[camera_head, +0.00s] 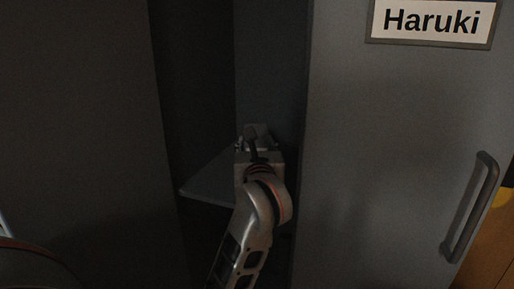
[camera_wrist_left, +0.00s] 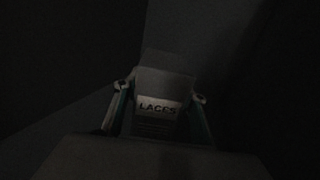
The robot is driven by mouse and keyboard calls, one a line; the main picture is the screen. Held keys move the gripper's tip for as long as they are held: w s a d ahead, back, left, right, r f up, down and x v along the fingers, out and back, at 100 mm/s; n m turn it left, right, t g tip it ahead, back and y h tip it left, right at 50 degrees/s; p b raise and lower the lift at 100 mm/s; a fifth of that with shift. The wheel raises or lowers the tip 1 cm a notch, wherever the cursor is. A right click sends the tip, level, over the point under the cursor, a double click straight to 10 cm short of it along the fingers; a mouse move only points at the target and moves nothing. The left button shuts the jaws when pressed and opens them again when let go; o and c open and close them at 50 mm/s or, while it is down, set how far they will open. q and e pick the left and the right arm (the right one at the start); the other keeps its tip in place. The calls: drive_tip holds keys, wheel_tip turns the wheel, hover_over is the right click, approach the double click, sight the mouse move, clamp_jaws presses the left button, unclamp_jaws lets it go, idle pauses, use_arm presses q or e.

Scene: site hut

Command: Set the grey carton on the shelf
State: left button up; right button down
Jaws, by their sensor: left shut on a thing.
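The carton (camera_wrist_left: 165,84) is dark grey with a pale label reading "LACES" in the wrist view. My left gripper (camera_wrist_left: 161,98) is shut on it, one finger on each side. In the head view my left gripper (camera_head: 257,135) is inside a dark, narrow cabinet opening, over or close to the grey shelf (camera_head: 207,184). My own wrist hides most of the carton there. I cannot tell whether the carton touches the shelf. My right gripper is not in view.
A grey door panel (camera_head: 385,150) with a "Haruki" name plate (camera_head: 432,22) and a bar handle (camera_head: 470,208) stands right of the opening. A dark panel (camera_head: 80,120) bounds it on the left. The shelf's left front part is bare.

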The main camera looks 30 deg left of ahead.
use_arm(q)
drive_tip(key=shift+f, duration=0.1)
drive_tip(key=shift+f, duration=0.15)
drive_tip(key=o, duration=1.2)
